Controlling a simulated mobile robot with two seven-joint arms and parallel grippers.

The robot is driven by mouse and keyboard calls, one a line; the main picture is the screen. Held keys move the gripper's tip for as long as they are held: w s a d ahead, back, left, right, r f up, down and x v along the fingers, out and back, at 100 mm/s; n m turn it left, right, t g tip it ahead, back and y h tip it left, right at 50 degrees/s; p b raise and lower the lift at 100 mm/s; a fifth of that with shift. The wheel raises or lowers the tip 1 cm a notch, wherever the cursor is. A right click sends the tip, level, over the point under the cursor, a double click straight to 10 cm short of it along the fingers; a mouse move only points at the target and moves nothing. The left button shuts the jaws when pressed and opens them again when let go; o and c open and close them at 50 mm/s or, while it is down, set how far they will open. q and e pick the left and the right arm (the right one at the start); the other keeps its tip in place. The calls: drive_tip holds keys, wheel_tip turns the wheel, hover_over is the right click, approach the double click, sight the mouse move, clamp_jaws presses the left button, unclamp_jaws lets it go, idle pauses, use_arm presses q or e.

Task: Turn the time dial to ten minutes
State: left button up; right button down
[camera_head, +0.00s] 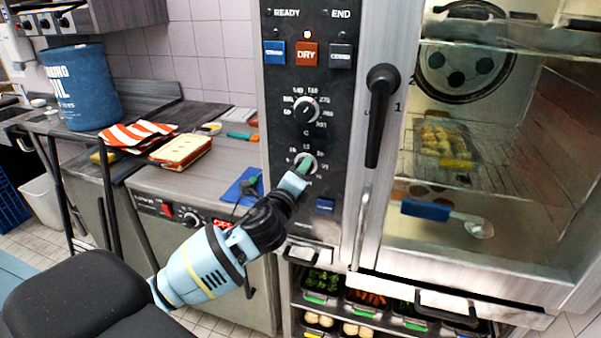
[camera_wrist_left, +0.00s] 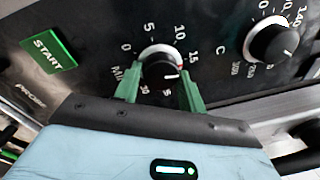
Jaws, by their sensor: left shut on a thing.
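The time dial (camera_head: 311,158) is the lower black knob with a pale ring on the oven's dark control panel. In the left wrist view the dial (camera_wrist_left: 158,72) shows a scale with 0, 5, 10 and 15 around it. My left gripper (camera_head: 303,167) is shut on the dial. Its green fingers (camera_wrist_left: 160,88) stand at either side of the knob in the left wrist view. A short pale line shows on the knob's face, towards the lower right. I cannot tell exactly which number the dial is set to. My right gripper is not in view.
The temperature dial (camera_head: 305,110) sits above, also visible in the wrist view (camera_wrist_left: 274,42). A green START button (camera_wrist_left: 48,50) is near. The oven door handle (camera_head: 378,115) stands out just right of the panel. A blue bucket (camera_head: 84,85) stands on the left counter.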

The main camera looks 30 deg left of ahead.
use_arm(q)
drive_tip(key=n+y, duration=0.1)
drive_tip(key=n, duration=1)
drive_tip(key=shift+d+y, duration=0.1)
drive_tip(key=shift+y, duration=0.3)
drive_tip(key=shift+n, duration=0.3)
drive_tip(key=o, duration=1)
drive_tip(key=shift+c, duration=0.2)
drive_tip(key=v, duration=0.7)
drive_tip(key=shift+s+b, duration=0.3)
drive_tip(key=shift+s, duration=0.1)
drive_tip(key=shift+d+r, duration=0.1)
drive_tip(key=shift+d, duration=0.05)
